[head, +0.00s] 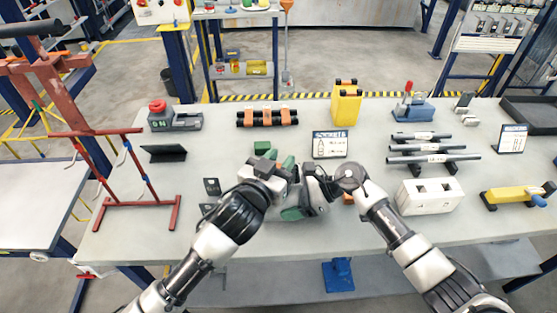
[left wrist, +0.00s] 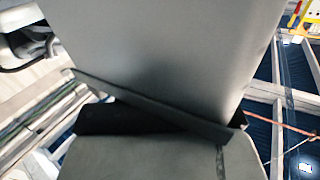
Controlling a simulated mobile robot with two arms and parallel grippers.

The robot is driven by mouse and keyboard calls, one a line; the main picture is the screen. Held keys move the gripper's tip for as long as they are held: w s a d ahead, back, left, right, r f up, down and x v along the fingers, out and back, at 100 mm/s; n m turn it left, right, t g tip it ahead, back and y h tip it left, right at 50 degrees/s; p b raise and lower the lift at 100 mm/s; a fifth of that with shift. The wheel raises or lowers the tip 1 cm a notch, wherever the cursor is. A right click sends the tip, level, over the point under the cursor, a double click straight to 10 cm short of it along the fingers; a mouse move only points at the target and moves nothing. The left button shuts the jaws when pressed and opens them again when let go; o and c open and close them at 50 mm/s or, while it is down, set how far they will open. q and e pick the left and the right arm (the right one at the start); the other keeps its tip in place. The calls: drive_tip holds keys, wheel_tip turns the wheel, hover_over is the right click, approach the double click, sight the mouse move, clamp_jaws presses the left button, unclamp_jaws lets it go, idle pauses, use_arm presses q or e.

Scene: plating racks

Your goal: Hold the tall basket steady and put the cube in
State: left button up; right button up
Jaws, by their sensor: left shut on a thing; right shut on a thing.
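My left gripper (head: 265,164) is shut at the middle of the table, with a small dark green cube (head: 262,148) at its tips. In the left wrist view, large grey surfaces and a dark strip fill the picture close up; I cannot tell the cube there. My right gripper (head: 308,190) reaches in from the right, lower and beside the left one, shut on what looks like the green basket (head: 292,214). Only green parts of the basket show around the grippers; its opening and most of its wall are hidden. I cannot tell whether the cube is over the opening.
A sign (head: 330,145) stands just behind the grippers. A white block with holes (head: 430,195) and a rack of grey bars (head: 433,155) stand to the right. A red frame (head: 125,203) stands at the left.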

use_arm(q)
drive_tip(key=shift+g+y, duration=0.4)
drive_tip(key=f, duration=0.4)
drive_tip(key=shift+s+a+f, duration=0.1)
drive_tip(key=shift+s+f, duration=0.1)
use_arm(e)
drive_tip(key=shift+s+a, duration=0.25)
drive_tip(key=shift+a, duration=0.1)
use_arm(q)
drive_tip(key=o, duration=1.1)
use_arm(e)
drive_tip(key=shift+s, duration=0.1)
drive_tip(key=shift+o, duration=0.2)
drive_tip(key=shift+d+f, duration=0.1)
drive_tip(key=shift+d, duration=0.05)
drive_tip(key=shift+w+d+f, duration=0.15)
drive_tip(key=shift+w+d, duration=0.05)
drive_tip(key=shift+w, duration=0.3)
drive_tip(key=shift+c, duration=0.2)
use_arm(q)
drive_tip(key=shift+t+h, duration=0.4)
drive_tip(key=s+a+r, duration=0.1)
drive_tip(key=s+a, duration=0.1)
drive_tip(key=s, duration=0.1)
drive_tip(key=s+a+r, duration=0.2)
drive_tip(key=s, duration=0.1)
drive_tip(key=s+a+r, duration=0.2)
drive_tip(key=s, duration=0.2)
use_arm(e)
drive_tip(key=shift+s, duration=0.1)
